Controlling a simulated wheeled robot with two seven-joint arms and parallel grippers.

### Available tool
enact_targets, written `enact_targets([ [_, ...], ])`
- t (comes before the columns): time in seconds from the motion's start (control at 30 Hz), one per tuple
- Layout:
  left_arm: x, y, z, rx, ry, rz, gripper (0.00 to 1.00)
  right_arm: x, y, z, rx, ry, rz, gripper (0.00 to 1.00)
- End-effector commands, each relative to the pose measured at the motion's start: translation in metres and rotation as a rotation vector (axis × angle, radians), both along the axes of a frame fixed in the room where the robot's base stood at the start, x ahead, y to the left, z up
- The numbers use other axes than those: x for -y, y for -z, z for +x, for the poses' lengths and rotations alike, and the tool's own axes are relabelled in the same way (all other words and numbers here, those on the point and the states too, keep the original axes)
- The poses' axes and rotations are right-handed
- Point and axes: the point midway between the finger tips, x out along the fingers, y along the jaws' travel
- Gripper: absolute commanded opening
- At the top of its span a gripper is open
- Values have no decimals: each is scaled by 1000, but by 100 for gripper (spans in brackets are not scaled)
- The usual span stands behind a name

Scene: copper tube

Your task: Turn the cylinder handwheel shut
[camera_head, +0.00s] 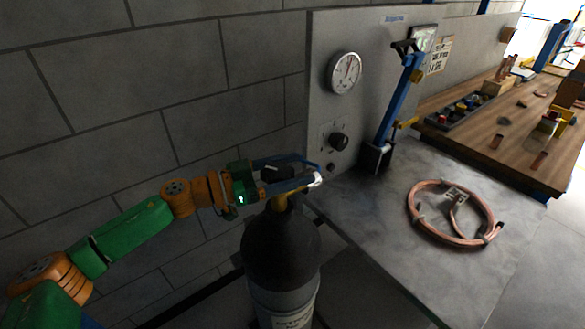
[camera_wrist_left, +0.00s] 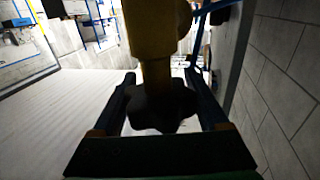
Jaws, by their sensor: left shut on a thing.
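The gas cylinder (camera_head: 282,250) stands upright below the grey panel, with a dark rounded shoulder and a paler labelled body. A yellow brass valve (camera_head: 281,202) rises from its top; it also shows in the left wrist view (camera_wrist_left: 155,45). The dark lobed handwheel (camera_wrist_left: 162,108) sits on the valve stem, between the two fingers. My left gripper (camera_head: 315,174) reaches in from the left at the valve top and is shut on the handwheel. In the head view its fingers partly hide the handwheel. My right gripper is not in view.
A round gauge (camera_head: 344,72) and a black knob (camera_head: 339,141) are on the panel (camera_head: 375,50) behind. A blue lever stand (camera_head: 392,110) and a copper tube coil (camera_head: 411,207) are on the grey bench (camera_head: 375,225) to the right. A block wall is close behind my left arm.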

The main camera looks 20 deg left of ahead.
Motion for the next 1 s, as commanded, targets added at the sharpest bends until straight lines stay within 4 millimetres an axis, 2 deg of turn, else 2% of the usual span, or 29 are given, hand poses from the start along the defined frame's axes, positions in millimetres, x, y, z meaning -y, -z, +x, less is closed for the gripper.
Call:
enact_targets([
  [0.27, 0, -1, -1, 0, 46, 1, 22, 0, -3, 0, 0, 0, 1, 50],
  [0.47, 2, -1, -3, 2, 168, 0, 22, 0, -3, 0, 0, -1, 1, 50],
  [1.0, 6, 4, -13, 2, 480, 0, 22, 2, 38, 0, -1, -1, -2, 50],
])
